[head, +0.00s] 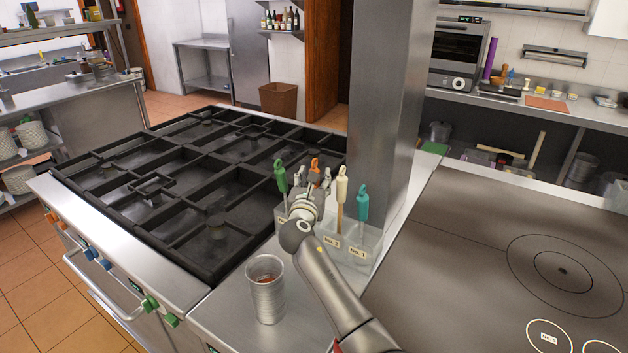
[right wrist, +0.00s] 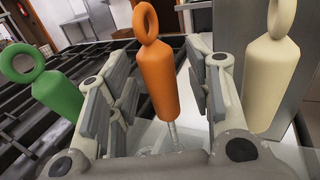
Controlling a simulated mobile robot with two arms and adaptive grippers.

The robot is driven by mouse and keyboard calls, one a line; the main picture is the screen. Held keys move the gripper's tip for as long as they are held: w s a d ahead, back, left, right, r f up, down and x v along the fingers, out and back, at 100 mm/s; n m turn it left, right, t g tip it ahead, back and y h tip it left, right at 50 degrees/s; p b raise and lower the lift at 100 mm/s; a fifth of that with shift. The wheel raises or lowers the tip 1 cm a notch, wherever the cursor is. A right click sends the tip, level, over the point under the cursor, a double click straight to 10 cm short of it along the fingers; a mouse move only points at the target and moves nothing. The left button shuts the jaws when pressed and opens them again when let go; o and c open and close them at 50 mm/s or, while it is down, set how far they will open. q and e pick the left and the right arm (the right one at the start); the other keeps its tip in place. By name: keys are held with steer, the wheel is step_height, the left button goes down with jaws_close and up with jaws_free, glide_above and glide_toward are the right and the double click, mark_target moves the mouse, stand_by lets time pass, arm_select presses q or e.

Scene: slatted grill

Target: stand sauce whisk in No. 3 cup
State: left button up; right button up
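Several handled utensils stand upright in a clear sectioned holder (head: 368,249) beside the grey column. Their handles are green (head: 281,177), orange (head: 314,171), cream (head: 342,184) and teal (head: 362,202). Which one is the sauce whisk is unclear, as their lower ends are hidden. My right gripper (head: 312,186) is at the orange handle. In the right wrist view its open fingers (right wrist: 155,95) stand on either side of the orange handle (right wrist: 158,75), with gaps on both sides. Small labels on the holder's front are hard to read. My left gripper is out of view.
A ribbed metal cup (head: 266,297) with brown contents stands on the steel counter near the front. The black slatted grill (head: 190,170) lies left. A dark hotplate (head: 500,250) with circle marks and small labels lies right. The grey column (head: 385,90) rises close behind the holder.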

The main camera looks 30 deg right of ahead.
steer(key=v, duration=1.2)
steer(key=shift+r, duration=0.1)
